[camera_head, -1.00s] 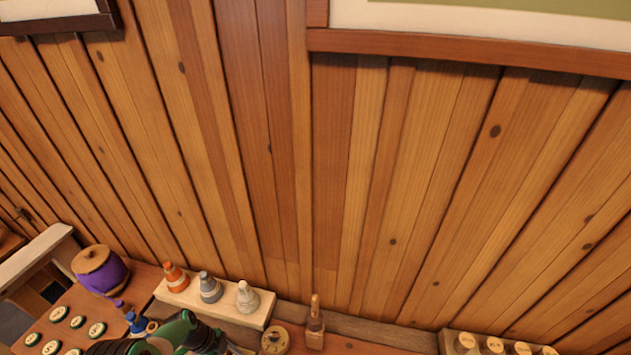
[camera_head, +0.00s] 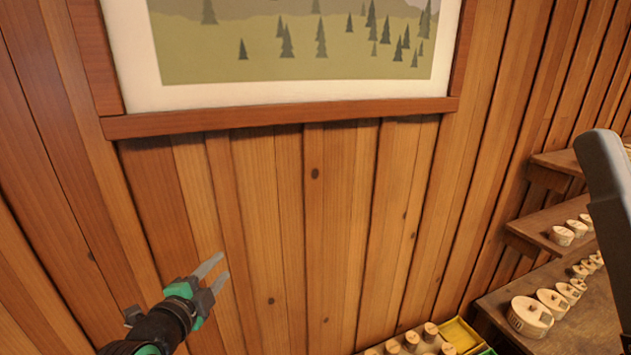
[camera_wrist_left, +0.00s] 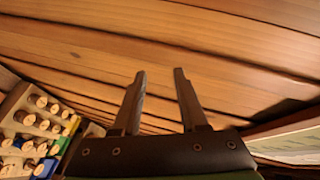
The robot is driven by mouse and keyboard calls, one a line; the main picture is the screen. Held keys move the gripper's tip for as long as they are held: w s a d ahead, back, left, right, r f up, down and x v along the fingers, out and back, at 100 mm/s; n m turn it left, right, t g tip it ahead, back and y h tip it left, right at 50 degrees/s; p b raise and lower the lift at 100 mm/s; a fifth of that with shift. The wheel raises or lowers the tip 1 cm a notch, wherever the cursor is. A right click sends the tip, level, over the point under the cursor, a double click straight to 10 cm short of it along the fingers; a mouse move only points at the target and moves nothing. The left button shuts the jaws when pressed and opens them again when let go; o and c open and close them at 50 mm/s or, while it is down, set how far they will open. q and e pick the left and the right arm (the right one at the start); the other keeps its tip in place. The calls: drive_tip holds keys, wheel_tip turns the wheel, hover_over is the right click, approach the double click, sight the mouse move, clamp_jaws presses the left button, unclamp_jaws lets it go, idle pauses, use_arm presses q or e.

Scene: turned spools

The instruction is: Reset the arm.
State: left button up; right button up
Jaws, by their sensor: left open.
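My left gripper (camera_head: 222,267) is at the lower left in the head view, in front of the plank wall. Its two grey fingers are apart, with nothing between them. In the left wrist view the two dark fingers (camera_wrist_left: 160,72) are spread and empty, with wall planks beyond them. My right gripper is not seen in either view.
A framed landscape picture (camera_head: 290,100) hangs on the plank wall (camera_head: 330,220). A rack of wooden spools (camera_head: 412,340) and a yellow bin (camera_head: 459,334) stand at the bottom. Shelves with pale spools (camera_head: 530,315) are at the right. The space before the wall looks clear.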

use_arm(q)
drive_tip(key=s+d+r+n+t, duration=0.1)
drive_tip(key=s+d+r+t, duration=0.15)
drive_tip(key=r, duration=0.45)
drive_tip(key=s+d+r+n+t+h, duration=0.1)
drive_tip(key=s+d+r+t, duration=0.1)
drive_tip(key=s+r, duration=0.35)
drive_tip(key=s+d+r+n+t, duration=0.1)
drive_tip(key=s+d+r+t, duration=0.1)
drive_tip(key=r, duration=0.6)
drive_tip(key=s+a+r+n+t, duration=0.2)
drive_tip(key=s+r+n+t, duration=0.3)
drive_tip(key=s+r+n, duration=0.7)
drive_tip(key=s, duration=0.4)
drive_tip(key=shift+s+a+r+n+y, duration=0.15)
drive_tip(key=shift+a+r+n+y, duration=0.1)
drive_tip(key=shift+a+n+y, duration=0.05)
